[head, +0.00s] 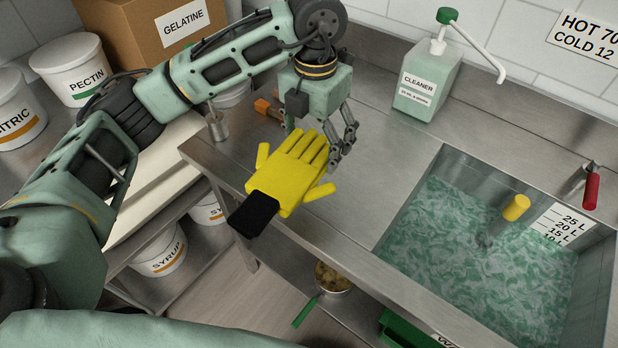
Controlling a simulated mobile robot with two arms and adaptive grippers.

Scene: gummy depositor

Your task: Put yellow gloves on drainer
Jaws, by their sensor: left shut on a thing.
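The yellow gloves (288,182) show in the head view over the front part of the steel counter, left of the sink. Their fingers point up and right; a black cuff (256,213) reaches past the counter's front edge. My left gripper (318,148) comes down from above and is shut on the gloves at their finger end. Whether the gloves touch the steel or hang just above it, I cannot tell. The bare steel draining surface (375,165) lies between the gloves and the sink. My right gripper is not in view.
The sink (400,225) at right holds cloudy green water, with a yellow-handled thing (515,208) in it. A cleaner pump bottle (427,85) stands at the back. A small steel cylinder (217,124) and an orange-brown block (266,108) are left of the gripper.

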